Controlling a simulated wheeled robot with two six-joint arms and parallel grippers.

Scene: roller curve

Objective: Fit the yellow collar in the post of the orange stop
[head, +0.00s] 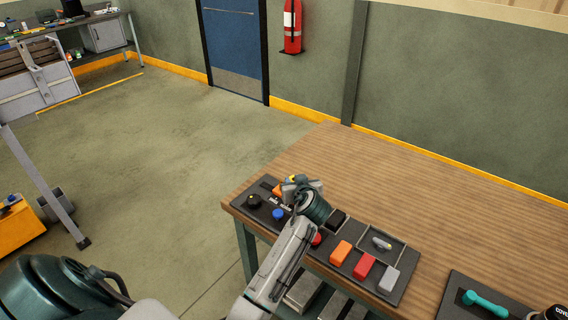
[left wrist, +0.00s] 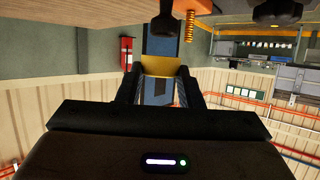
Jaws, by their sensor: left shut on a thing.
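My left gripper (head: 293,183) is over the far left part of a dark panel on the table. It is shut on the yellow collar (head: 291,178), of which only a small bit shows in the head view. In the left wrist view the yellow collar (left wrist: 164,69) sits between the two dark fingers (left wrist: 160,88). An orange piece (head: 277,190), apparently the orange stop, shows just left of the gripper on the panel. Its post is mostly hidden by the gripper in the head view. My right gripper is not in view.
The dark panel (head: 263,211) also bears a black knob (head: 254,200), a blue knob (head: 278,214) and several coloured blocks. A coiled orange spring (left wrist: 190,25) hangs inverted in the left wrist view. The wooden table (head: 400,200) is clear behind the panel. A teal dumbbell-shaped piece (head: 484,304) lies at right.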

